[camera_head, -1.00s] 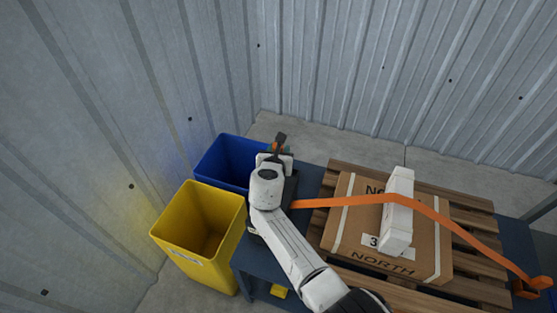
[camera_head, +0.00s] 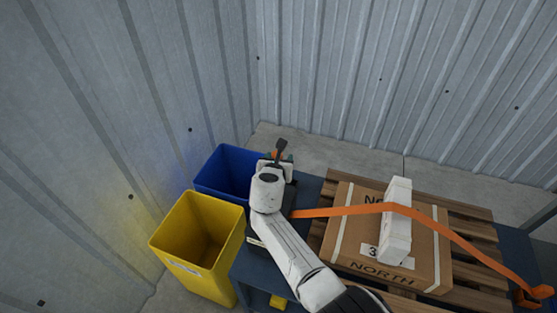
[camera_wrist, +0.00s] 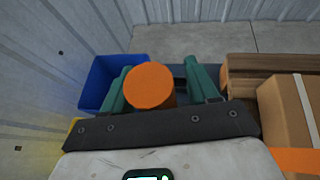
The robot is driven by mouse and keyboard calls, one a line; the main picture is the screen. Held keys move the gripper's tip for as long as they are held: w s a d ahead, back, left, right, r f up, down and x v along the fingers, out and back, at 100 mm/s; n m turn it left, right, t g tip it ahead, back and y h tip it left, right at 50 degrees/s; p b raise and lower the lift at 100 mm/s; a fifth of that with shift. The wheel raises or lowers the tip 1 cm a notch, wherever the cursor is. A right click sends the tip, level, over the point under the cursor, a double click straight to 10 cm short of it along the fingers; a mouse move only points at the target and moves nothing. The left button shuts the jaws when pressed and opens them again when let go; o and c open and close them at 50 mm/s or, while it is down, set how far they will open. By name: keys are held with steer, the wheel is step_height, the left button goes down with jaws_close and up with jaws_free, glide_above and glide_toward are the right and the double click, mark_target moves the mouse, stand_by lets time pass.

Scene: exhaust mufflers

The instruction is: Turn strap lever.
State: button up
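An orange strap (camera_head: 455,236) runs across the carton and ends on the left behind my arm, on the blue table. My gripper (camera_wrist: 157,72) has green fingers, spread apart. The round orange end of the lever handle (camera_wrist: 150,88) lies between them, close to the left finger, with a narrow gap at the right finger. In the head view, a dark upright piece (camera_head: 281,146) shows just beyond my gripper. The strap's ratchet and the rest of the lever are hidden by my wrist and arm.
A carton (camera_head: 345,228) with a white block (camera_head: 397,222) under the strap sits on a wooden pallet (camera_head: 468,213). A yellow bin (camera_head: 180,268) and a blue bin (camera_head: 226,170) stand left of the table (camera_head: 309,186). Corrugated metal walls (camera_head: 185,70) close off the left and back.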

steer(key=shift+s+a, duration=0.1)
steer(key=shift+s+a+r+p, duration=0.1)
steer(key=shift+s+r+p, duration=0.2)
steer(key=shift+s+p, duration=0.2)
steer(key=p+v, duration=0.3)
steer(key=v, duration=0.6)
steer(key=shift+s, duration=0.25)
